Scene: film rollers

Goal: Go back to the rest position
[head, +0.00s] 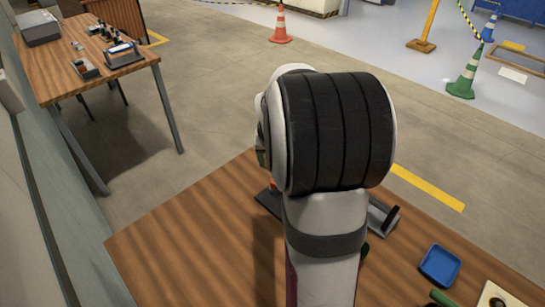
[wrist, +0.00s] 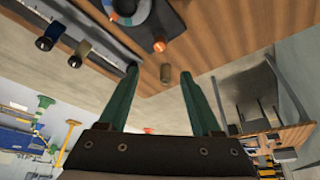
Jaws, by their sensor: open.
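In the wrist view my gripper (wrist: 159,72) shows two green fingers spread apart, with nothing held between them. It is above the wooden table (wrist: 215,45), near its edge. In the head view my own arm fills the middle and hides the gripper. The wooden table also shows there (head: 190,240).
A grey rack (wrist: 95,40) with dark rollers and a dark base with a ringed part (wrist: 130,10) are on the table. A blue tray (head: 440,265) lies at right. A second table (head: 90,62) stands back left. Cones (head: 281,25) stand on the floor.

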